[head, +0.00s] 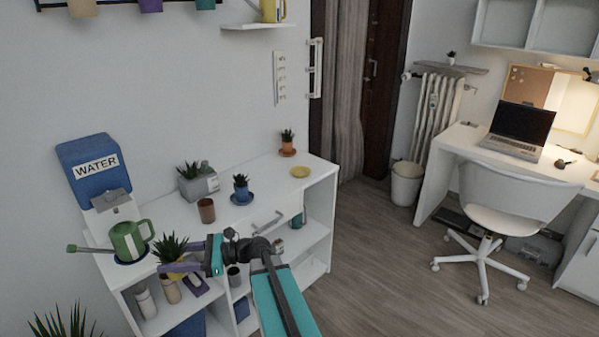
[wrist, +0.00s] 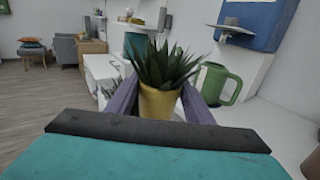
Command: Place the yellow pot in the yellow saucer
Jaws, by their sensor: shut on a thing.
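The yellow pot (wrist: 160,103) holds a spiky green plant and is upright between my gripper's purple fingers in the wrist view. My gripper (head: 181,258) is shut on it, at the front left edge of the white shelf desk in the head view. There the pot is mostly hidden by the fingers, and its plant (head: 170,247) shows above them. The yellow saucer (head: 300,171) lies empty on the desk top toward the far right end, well apart from the pot.
A green watering can (head: 130,240) stands left of my gripper, by the blue water dispenser (head: 95,168). A brown cup (head: 206,210), a blue pot (head: 241,187), a grey planter (head: 198,182) and an orange pot (head: 287,147) stand on the desk top (head: 265,210). Room is clear around the saucer.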

